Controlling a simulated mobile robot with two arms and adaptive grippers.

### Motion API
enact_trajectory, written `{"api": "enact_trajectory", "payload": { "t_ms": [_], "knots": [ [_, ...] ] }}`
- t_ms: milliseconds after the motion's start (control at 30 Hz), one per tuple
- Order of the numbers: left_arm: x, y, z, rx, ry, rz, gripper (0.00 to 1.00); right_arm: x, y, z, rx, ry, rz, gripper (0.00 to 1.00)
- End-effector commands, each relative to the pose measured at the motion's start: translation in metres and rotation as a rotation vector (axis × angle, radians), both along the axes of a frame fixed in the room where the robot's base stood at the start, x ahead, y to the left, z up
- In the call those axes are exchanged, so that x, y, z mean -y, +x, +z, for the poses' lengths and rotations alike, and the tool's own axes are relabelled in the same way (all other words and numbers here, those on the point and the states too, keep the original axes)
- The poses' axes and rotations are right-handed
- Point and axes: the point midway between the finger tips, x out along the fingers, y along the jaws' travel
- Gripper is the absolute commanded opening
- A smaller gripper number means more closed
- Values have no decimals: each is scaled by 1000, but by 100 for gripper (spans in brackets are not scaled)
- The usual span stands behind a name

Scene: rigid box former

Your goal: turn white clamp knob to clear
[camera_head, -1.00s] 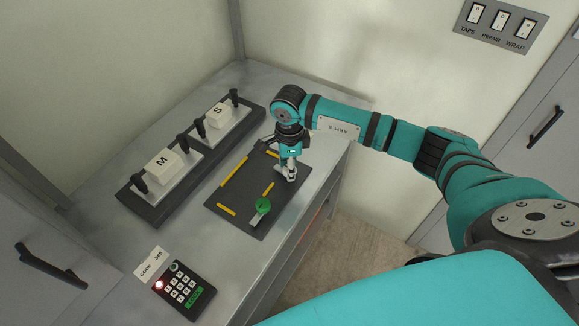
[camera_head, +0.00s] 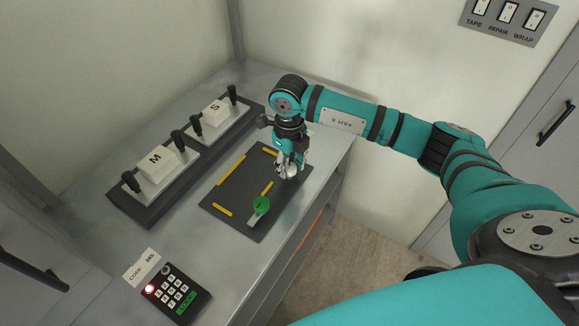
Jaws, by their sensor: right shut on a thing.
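My right gripper (camera_head: 287,172) points down at the right edge of the dark fixture plate (camera_head: 232,190) on the bench. It is shut on the white clamp knob (camera_head: 291,171), which is mostly hidden by the fingers. A green clamp knob (camera_head: 261,205) with a pale bar stands near the front corner of the same plate, apart from the gripper. Yellow strips (camera_head: 231,170) mark the plate. My left gripper is not in view.
A dark rack (camera_head: 150,207) at the left holds blocks marked M (camera_head: 158,163) and S (camera_head: 215,113) between black handles. A keypad (camera_head: 176,294) with a lit red lamp and a code card (camera_head: 142,268) sit at the front. Wall switches (camera_head: 507,14) are upper right.

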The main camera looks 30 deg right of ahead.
Motion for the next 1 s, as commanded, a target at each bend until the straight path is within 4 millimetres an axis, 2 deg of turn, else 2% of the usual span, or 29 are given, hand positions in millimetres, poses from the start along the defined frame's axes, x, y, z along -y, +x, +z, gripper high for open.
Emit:
{"api": "enact_trajectory", "payload": {
  "t_ms": [500,1000],
  "knots": [
    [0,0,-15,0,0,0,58,1,1,1,4,0,-430,3],
    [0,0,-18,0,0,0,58,1,1,2,4,0,-582,3]
  ]
}}
